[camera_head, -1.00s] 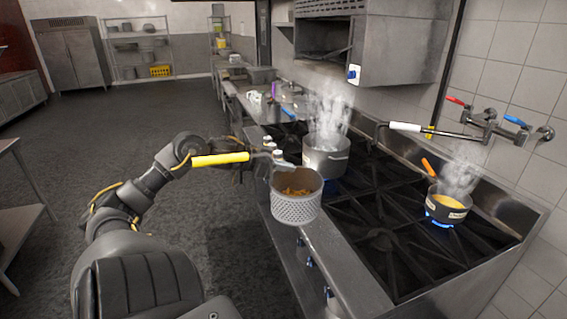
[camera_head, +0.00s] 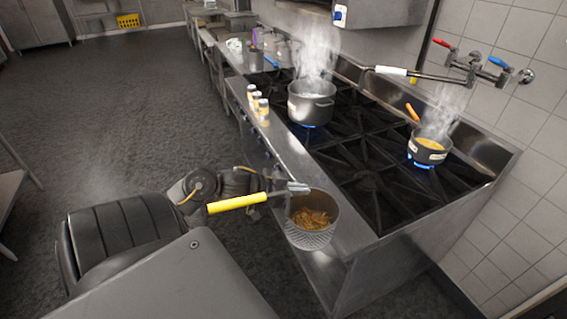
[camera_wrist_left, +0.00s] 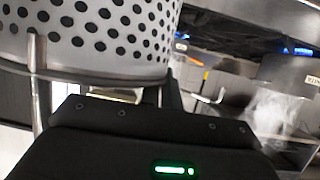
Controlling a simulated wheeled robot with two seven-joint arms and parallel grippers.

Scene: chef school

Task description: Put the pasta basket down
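The pasta basket (camera_head: 312,236) is a perforated metal cylinder with a yellow handle (camera_head: 237,203) and pasta inside. It is upright, in the air at the front edge of the stove counter, near its near end. My left gripper (camera_head: 262,186) is shut on the basket's handle side, partly hidden behind the handle. In the left wrist view the perforated wall (camera_wrist_left: 95,35) fills the upper left, close to the gripper; the exact grip point is hidden. My right gripper is not in view.
A steaming pot (camera_head: 311,102) sits on the far burners. A small pan (camera_head: 429,146) with an orange handle steams over a lit burner at right. Several small bottles (camera_head: 257,103) stand on the counter's front ledge (camera_head: 290,150). The near burner grates (camera_head: 385,195) are free.

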